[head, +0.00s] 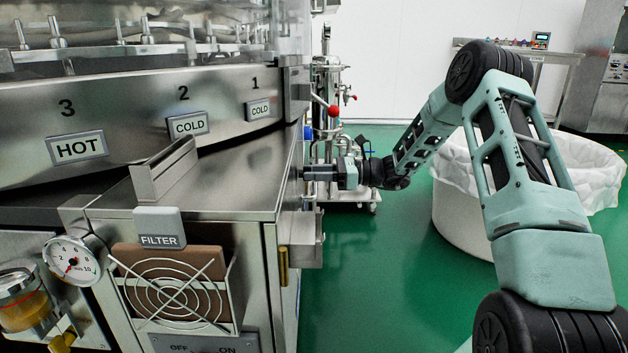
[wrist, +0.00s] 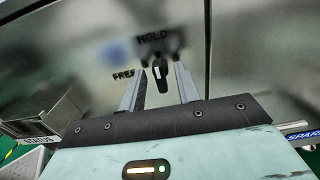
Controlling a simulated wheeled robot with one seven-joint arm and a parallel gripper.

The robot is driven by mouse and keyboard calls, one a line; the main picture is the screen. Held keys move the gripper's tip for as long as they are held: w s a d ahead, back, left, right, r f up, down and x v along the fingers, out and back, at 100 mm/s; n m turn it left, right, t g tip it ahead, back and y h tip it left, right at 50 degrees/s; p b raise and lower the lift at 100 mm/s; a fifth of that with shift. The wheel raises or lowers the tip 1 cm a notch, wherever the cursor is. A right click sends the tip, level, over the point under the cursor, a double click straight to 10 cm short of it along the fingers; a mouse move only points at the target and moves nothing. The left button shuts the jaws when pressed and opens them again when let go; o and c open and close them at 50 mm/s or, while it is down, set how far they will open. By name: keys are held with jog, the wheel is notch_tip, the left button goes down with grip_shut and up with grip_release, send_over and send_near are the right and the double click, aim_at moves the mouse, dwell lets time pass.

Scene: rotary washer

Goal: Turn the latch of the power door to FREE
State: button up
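In the wrist view the latch (wrist: 161,76) is a small black knob with a white mark, on a grey metal panel. It stands about upright, its top end toward the black word HOLD (wrist: 152,37). The word FREE (wrist: 124,75) is to its left. My gripper (wrist: 160,70) faces the panel, its two fingers apart, one on each side of the latch with gaps visible. Whether the tips reach past the knob is unclear. In the head view my gripper (head: 308,173) is at the machine's right side; the latch is hidden there.
The steel machine (head: 240,180) fills the left of the head view, with a filter fan (head: 175,290) and gauge (head: 72,262) in front. A cart (head: 335,130) stands behind my gripper. A white lined bin (head: 465,215) is beyond my arm. Green floor (head: 380,290) is clear below.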

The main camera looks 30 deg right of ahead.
jog(key=shift+w+a, duration=0.1)
jog(key=shift+a, duration=0.1)
jog(key=shift+c, duration=0.3)
grip_shut()
jog(key=shift+r+n+p, duration=0.1)
jog(key=shift+n+p, duration=0.3)
jog(key=shift+p, duration=0.1)
jog(key=n+p, duration=0.3)
jog(key=n, duration=0.2)
jog(key=n+p, duration=0.3)
jog(key=n, duration=0.2)
jog(key=n+p, duration=0.2)
jog(key=n, duration=0.4)
jog(key=shift+s+a+f+p, duration=0.1)
jog(key=shift+s+f+p, duration=0.1)
jog(key=shift+f+p, duration=0.15)
